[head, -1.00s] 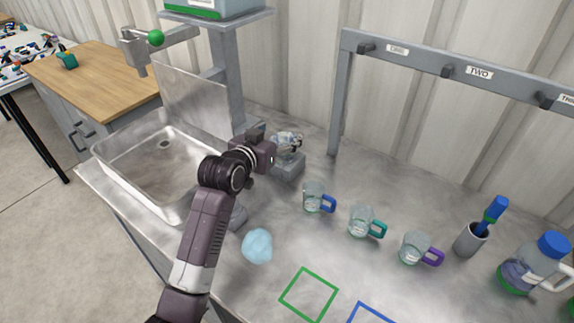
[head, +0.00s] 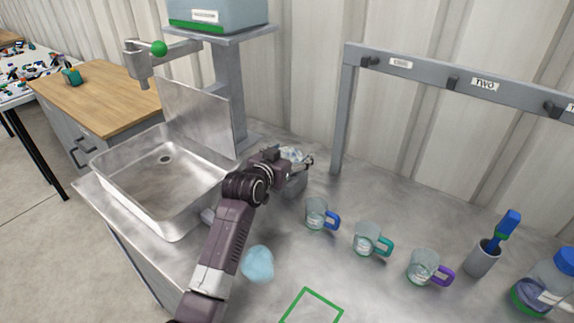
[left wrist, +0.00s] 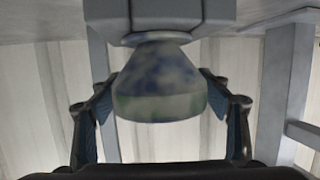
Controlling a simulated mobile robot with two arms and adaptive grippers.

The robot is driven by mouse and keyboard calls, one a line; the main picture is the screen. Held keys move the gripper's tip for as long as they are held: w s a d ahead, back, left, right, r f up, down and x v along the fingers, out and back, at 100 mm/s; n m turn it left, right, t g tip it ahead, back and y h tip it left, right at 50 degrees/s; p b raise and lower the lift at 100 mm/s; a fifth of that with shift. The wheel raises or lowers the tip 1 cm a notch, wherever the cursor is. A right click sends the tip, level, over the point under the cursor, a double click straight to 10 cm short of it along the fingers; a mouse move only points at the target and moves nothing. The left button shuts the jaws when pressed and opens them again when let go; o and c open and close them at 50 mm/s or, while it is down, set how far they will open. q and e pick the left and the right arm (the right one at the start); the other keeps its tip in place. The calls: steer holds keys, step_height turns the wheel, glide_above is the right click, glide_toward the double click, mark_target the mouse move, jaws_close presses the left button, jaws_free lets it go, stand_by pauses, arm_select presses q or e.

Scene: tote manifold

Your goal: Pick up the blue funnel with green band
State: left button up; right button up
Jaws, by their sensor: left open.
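In the left wrist view, a flared, funnel-shaped piece (left wrist: 160,80) with blurred blue patches and a greenish band near its wide rim sits between my open fingers. Its narrow end meets a grey block (left wrist: 160,15) at the top of that picture. I take it for the blue funnel with green band. The fingers stand apart on both sides, with gaps to the piece. My right gripper is not in view.
The sink (head: 165,190) lies left of my arm. Glass mugs with blue (head: 317,215), teal (head: 368,240) and purple (head: 424,267) handles stand to the right. A light-blue lump (head: 258,263) lies nearer. A grey rack (head: 430,75) and a post (head: 220,90) stand behind.

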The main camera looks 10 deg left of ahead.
arm_select(q)
steer(key=shift+x, duration=1.1)
steer(key=c, duration=1.2)
steer(key=shift+c, duration=1.2)
